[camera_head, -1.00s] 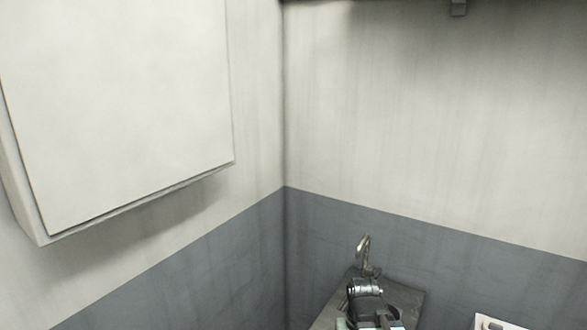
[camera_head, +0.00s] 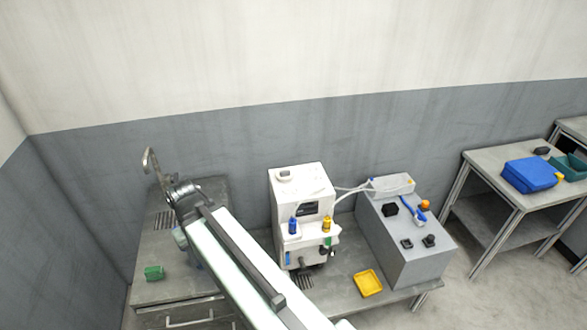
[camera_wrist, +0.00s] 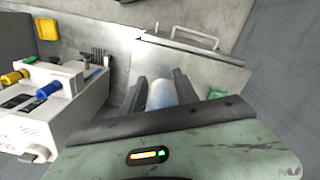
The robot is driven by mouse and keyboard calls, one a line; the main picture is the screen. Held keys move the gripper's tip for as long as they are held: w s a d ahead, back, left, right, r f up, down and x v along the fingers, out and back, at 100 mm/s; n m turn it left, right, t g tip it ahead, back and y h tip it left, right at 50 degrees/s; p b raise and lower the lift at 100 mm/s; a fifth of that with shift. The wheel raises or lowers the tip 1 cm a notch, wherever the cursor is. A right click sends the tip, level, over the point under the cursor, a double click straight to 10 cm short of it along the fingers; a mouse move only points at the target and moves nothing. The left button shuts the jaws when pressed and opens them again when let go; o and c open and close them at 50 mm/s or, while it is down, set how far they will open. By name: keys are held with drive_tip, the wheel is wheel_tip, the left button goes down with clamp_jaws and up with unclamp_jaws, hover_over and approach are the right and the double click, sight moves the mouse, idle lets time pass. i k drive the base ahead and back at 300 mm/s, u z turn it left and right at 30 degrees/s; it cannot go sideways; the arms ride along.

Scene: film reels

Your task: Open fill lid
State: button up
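The white machine (camera_head: 302,200) stands on the bench, with blue and yellow fittings on its front. A round white cap (camera_head: 285,174), apparently the fill lid, lies flat on its top at the left. The machine also shows at the left of the wrist view (camera_wrist: 60,105), with a round white knob-like part at its lower edge. My gripper (camera_wrist: 162,92) points down over the grey cabinet, left of the machine. Its dark fingers are apart, with a pale blue-white cylinder (camera_wrist: 162,94) between them; I cannot tell whether they grip it. In the head view my arm hides the fingers.
A grey cabinet (camera_head: 150,292) carries a green block (camera_head: 153,272) and a curved metal tap (camera_head: 150,160). A yellow tray (camera_head: 368,283) lies right of the machine, before a grey box (camera_head: 405,245) joined by tubes. A table with a blue case (camera_head: 528,175) stands far right.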

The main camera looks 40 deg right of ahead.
sight(281, 174)
drive_tip(key=z, duration=1.5)
drive_tip(key=k, duration=0.8)
drive_tip(key=u, duration=1.45)
drive_tip(key=i, duration=1)
drive_tip(key=z, duration=0.1)
